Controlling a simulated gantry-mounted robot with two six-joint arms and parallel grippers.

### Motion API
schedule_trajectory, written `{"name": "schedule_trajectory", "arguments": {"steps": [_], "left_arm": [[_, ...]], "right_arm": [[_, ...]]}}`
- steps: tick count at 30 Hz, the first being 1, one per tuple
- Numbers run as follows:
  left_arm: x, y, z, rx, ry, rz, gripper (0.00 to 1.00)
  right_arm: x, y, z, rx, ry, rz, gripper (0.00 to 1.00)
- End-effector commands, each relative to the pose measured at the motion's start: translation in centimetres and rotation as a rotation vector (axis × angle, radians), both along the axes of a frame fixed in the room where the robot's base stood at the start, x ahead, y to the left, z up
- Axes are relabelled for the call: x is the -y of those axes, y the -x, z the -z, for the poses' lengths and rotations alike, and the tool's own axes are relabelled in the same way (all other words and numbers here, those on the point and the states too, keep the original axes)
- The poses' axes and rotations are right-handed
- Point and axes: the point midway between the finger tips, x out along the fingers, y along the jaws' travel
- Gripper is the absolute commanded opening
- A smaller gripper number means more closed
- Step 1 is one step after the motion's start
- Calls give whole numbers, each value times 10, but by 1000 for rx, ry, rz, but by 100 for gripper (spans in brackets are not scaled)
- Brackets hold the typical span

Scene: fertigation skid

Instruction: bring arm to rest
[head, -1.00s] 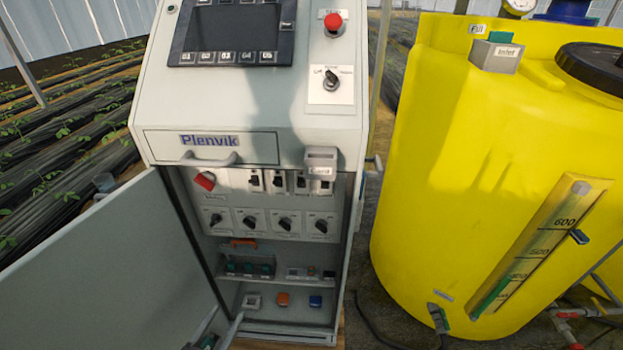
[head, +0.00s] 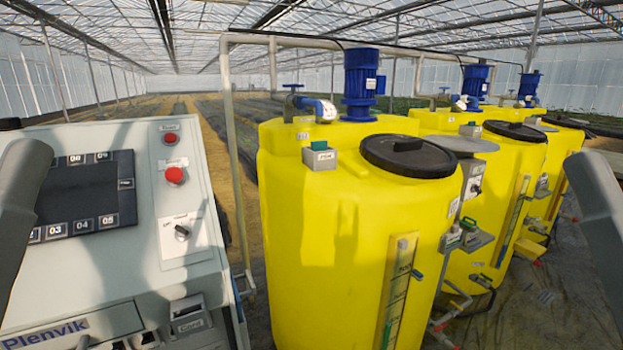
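Neither gripper's fingers show in the head view. A grey link of my own left arm (head: 22,205) stands at the left edge, in front of the control cabinet (head: 120,250). A grey link of my own right arm (head: 600,225) stands at the right edge, beside the yellow tanks. Both links run out of the picture, so the hands and whatever they may hold are hidden. The cabinet's screen (head: 85,192) and red button (head: 175,175) show beside the left link.
A yellow tank (head: 310,215) with a black lid (head: 408,155) and blue motor (head: 362,85) stands right of the cabinet. More yellow tanks (head: 500,180) line up behind it. A grey pipe frame (head: 232,150) rises between cabinet and tank. Ground at the far right looks clear.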

Motion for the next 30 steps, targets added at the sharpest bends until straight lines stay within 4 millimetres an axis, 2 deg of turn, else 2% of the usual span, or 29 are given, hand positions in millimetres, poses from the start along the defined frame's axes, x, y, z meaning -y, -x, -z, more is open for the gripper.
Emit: {"name": "schedule_trajectory", "arguments": {"steps": [1, 3, 8, 21, 25, 27, 30], "left_arm": [[-1, -10, -4, -50, 45, 48, 64], [0, -10, -40, -45, 37, 43, 64], [0, -11, -101, -46, 35, 43, 64], [0, -11, -316, -47, 33, 42, 64], [0, -11, -356, -47, 33, 42, 64], [0, -11, -367, -47, 33, 42, 64], [0, -11, -372, -47, 33, 42, 64]], "right_arm": [[0, -1, -12, -3, 0, 0, 50], [0, 0, -48, -2, 0, 0, 50], [0, 0, -110, 0, 0, 0, 50], [0, 0, -325, 0, 0, 0, 50], [0, 0, -366, 0, 0, 0, 50], [0, 0, -377, 0, 0, 0, 50], [0, 0, -382, -1, 0, 0, 50]]}}
